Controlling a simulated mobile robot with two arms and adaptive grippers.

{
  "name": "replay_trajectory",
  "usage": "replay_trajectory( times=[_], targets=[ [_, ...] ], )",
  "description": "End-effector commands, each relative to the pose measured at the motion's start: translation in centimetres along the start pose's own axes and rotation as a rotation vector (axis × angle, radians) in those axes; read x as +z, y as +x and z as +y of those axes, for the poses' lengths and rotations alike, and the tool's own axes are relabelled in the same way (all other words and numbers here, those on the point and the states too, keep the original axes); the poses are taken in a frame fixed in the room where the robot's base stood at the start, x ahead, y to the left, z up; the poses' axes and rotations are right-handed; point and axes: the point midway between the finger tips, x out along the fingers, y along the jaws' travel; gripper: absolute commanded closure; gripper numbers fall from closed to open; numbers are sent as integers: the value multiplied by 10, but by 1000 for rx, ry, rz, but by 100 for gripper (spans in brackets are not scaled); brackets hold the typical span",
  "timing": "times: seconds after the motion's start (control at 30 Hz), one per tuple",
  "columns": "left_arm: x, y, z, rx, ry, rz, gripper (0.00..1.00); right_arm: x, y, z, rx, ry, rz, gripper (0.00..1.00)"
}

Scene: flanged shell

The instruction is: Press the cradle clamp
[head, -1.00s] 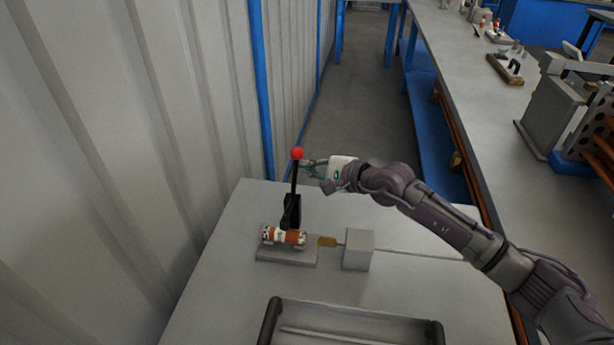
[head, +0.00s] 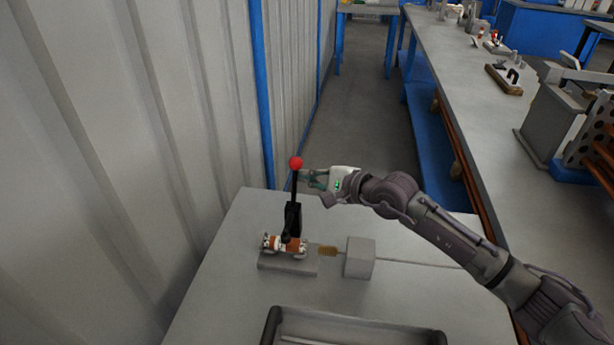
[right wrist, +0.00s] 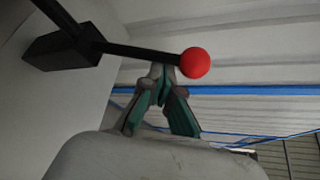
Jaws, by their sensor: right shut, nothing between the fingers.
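The cradle clamp stands on the grey table. Its black lever (head: 295,190) is upright with a red ball knob (head: 296,162) on top, and its black body (head: 292,218) is behind the cradle. An orange and white shell (head: 285,244) lies in the cradle on a grey base plate (head: 287,263). My right gripper (head: 302,180) is shut and empty, with its fingertips at the right side of the lever just below the knob. In the right wrist view the fingertips (right wrist: 162,72) meet or nearly meet the black lever beside the red knob (right wrist: 195,62). My left gripper is not in view.
A corrugated wall (head: 130,150) closes the left side. A long bench (head: 480,120) runs along the right.

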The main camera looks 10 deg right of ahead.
Motion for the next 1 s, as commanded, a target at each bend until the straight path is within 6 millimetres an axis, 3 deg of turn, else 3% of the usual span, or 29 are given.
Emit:
replay_trajectory(
  times=[0.27,0.7,1.0],
  targets=[
    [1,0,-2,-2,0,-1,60,5,-7,0,-2,3,-13,100],
    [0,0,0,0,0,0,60,-2,-94,2,5,1,0,100],
    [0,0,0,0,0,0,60,-3,-118,1,2,3,-1,100]
  ],
)
